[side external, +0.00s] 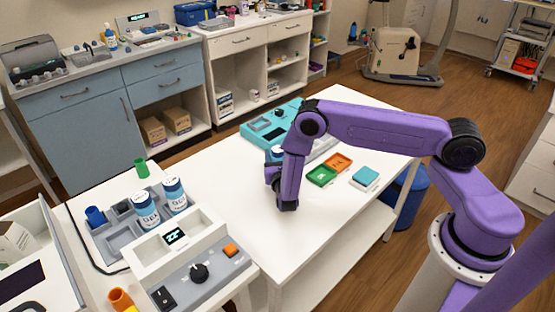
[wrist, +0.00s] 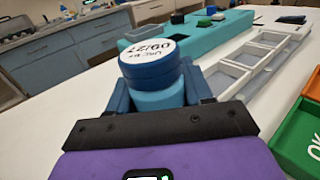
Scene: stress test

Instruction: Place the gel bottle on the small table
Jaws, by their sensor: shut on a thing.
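My gripper (wrist: 158,95) is shut on a bottle with a blue cap and white top (wrist: 150,55), marked with small writing and "09/27". Its blue body shows between the fingers, and its lower part is hidden. In the side external view my gripper (side external: 271,170) is over the white table (side external: 225,180), with a bit of the bottle (side external: 277,152) showing behind it. I cannot tell whether the bottle touches the table.
A teal case (side external: 262,130) lies behind my gripper. Green (side external: 320,175) and orange (side external: 338,161) trays and a teal-topped box (side external: 366,176) lie to the right. A pale divided tray (wrist: 262,60) is beside the bottle in the wrist view. The table's front is clear.

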